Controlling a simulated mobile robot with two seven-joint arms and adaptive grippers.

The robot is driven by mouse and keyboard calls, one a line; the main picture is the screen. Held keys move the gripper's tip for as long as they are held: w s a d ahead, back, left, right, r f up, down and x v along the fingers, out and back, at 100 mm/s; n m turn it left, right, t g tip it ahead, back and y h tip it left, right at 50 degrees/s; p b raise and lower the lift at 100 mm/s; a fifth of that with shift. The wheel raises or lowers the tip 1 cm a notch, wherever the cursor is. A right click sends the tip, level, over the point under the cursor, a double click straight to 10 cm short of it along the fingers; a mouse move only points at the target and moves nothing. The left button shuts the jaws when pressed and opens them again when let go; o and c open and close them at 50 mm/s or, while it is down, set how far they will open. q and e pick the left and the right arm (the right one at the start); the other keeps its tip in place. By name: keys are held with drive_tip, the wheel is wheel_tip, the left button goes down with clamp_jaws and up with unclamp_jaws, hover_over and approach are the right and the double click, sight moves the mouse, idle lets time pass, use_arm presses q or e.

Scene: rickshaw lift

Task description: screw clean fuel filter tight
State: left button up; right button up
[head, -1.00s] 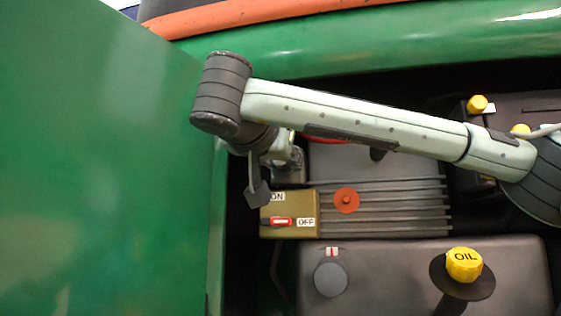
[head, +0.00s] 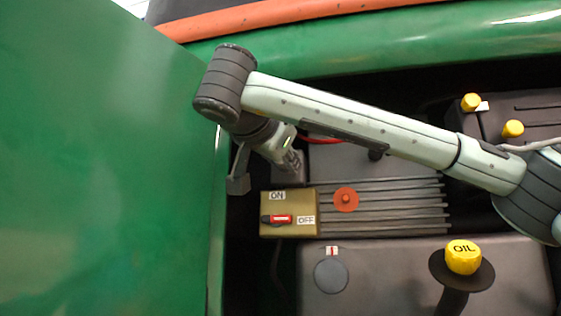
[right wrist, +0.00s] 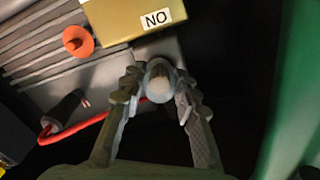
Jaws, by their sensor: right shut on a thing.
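In the right wrist view my right gripper (right wrist: 158,88) is shut on the fuel filter (right wrist: 160,74), a small rounded grey-white piece between the two ridged fingers. Its far end is hidden, so I cannot tell how it sits in its mount. In the head view my right arm comes in from the right and bends down at the left, with the right gripper (head: 291,164) low beside the engine block. The filter is hidden there behind the arm and hand. My left gripper is in neither view.
A gold ON/OFF switch box (head: 289,226) with a red lever and an orange-red knob (head: 346,199) lie close to the gripper. A green panel (head: 100,170) stands at the left. A yellow OIL cap (head: 463,257) is at the lower right. A red hose (right wrist: 75,130) runs near the fingers.

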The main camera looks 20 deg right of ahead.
drive_tip(key=shift+d+r, duration=0.1)
drive_tip(key=shift+d, duration=0.15)
drive_tip(key=o, duration=1.2)
drive_tip(key=shift+c, duration=0.2)
drive_tip(key=shift+a, duration=0.15)
drive_tip(key=shift+c, duration=0.7)
drive_tip(key=b+v, duration=0.1)
drive_tip(key=v, duration=0.7)
drive_tip(key=shift+b, duration=0.35)
